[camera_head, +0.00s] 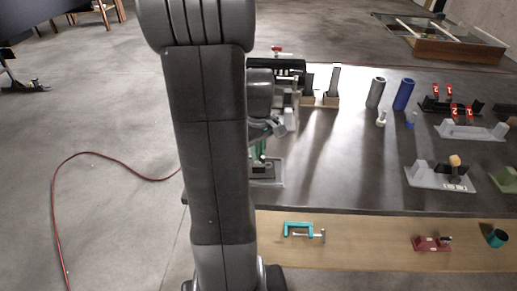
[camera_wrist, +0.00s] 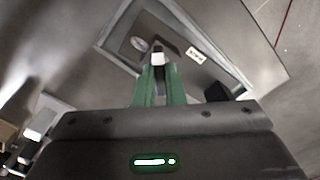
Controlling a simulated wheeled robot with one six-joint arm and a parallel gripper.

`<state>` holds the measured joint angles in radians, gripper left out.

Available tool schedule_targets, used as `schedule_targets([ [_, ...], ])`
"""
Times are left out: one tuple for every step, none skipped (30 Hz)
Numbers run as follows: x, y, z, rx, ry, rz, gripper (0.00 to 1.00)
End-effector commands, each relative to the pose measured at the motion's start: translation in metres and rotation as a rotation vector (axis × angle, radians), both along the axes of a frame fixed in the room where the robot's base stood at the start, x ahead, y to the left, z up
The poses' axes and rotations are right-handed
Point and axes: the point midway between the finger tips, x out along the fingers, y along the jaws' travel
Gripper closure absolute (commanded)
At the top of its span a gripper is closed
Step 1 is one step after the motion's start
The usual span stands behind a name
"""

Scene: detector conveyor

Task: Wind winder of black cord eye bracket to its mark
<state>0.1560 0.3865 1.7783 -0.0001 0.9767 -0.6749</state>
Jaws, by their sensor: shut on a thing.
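My gripper (camera_wrist: 158,85) has green fingers and is shut on a small piece with a pale end (camera_wrist: 158,58), which I take to be the winder. In the head view my gripper (camera_head: 259,160) points down over the grey base plate at the left end of the table, partly behind my arm. In the wrist view the bracket's framed plate (camera_wrist: 103,42) carries a dark body, a round pale disc (camera_wrist: 138,43) and a white label (camera_wrist: 195,54). The cord, the eye and the mark cannot be made out.
A grey cylinder (camera_head: 376,92) and a blue cylinder (camera_head: 404,94) stand at the back of the dark table (camera_head: 340,165). Grey fixtures (camera_head: 430,176) stand to the right. A teal clamp (camera_head: 300,230) lies on the wooden front strip. The table's middle is clear.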

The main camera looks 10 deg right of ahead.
Motion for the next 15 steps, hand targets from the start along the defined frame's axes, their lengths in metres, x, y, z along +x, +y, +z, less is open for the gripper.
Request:
schedule_targets([
  [0.0,0.0,0.0006,0.0,0.0,0.028,1.0],
  [0.0,0.0,0.0006,0.0,0.0,0.044,1.0],
  [0.0001,0.0,0.0005,0.0,0.0,0.065,1.0],
  [0.0001,0.0,0.0005,0.0,0.0,0.078,1.0],
  [0.0001,0.0,0.0005,0.0,0.0,0.091,1.0],
  [0.0001,0.0,0.0004,0.0,0.0,0.106,1.0],
  [0.0001,0.0,0.0004,0.0,0.0,0.116,1.0],
  [0.0001,0.0,0.0004,0.0,0.0,0.126,1.0],
  [0.0001,0.0,0.0003,0.0,0.0,0.136,1.0],
  [0.0001,0.0,0.0003,0.0,0.0,0.143,1.0],
  [0.0001,0.0,0.0003,0.0,0.0,0.149,1.0],
  [0.0001,0.0,0.0003,0.0,0.0,0.156,1.0],
  [0.0001,0.0,0.0002,0.0,0.0,0.16,1.0],
  [0.0001,0.0,0.0002,0.0,0.0,0.162,1.0],
  [0.0001,0.0,0.0002,0.0,0.0,0.165,1.0],
])
